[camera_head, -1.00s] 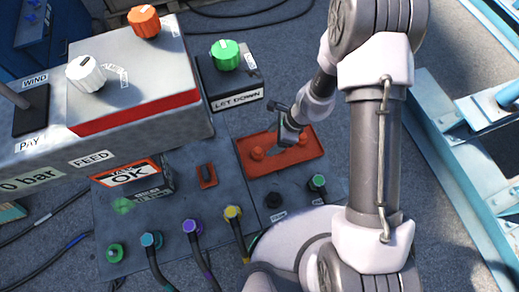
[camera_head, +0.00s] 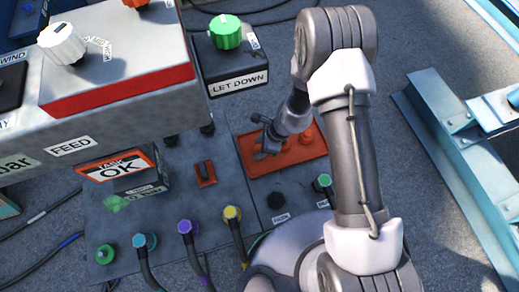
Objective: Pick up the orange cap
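A flat orange-red tray (camera_head: 285,165) lies on the grey panel, left of my upper arm link. One small orange cap (camera_head: 306,136) shows on its right part, partly behind my wrist. My gripper (camera_head: 262,152) is over the left part of the tray, fingers pointing down and left. It covers the spot where another orange cap stood, so I cannot see that cap or whether the fingers touch it. The fingers are too small and dark to tell whether they are open or shut.
A large box with a white knob (camera_head: 62,42) and an orange knob (camera_head: 136,3) stands at the upper left. The LET DOWN box with a green knob (camera_head: 225,31) is behind the tray. Cables with coloured plugs, one yellow (camera_head: 232,213), run along the panel's front.

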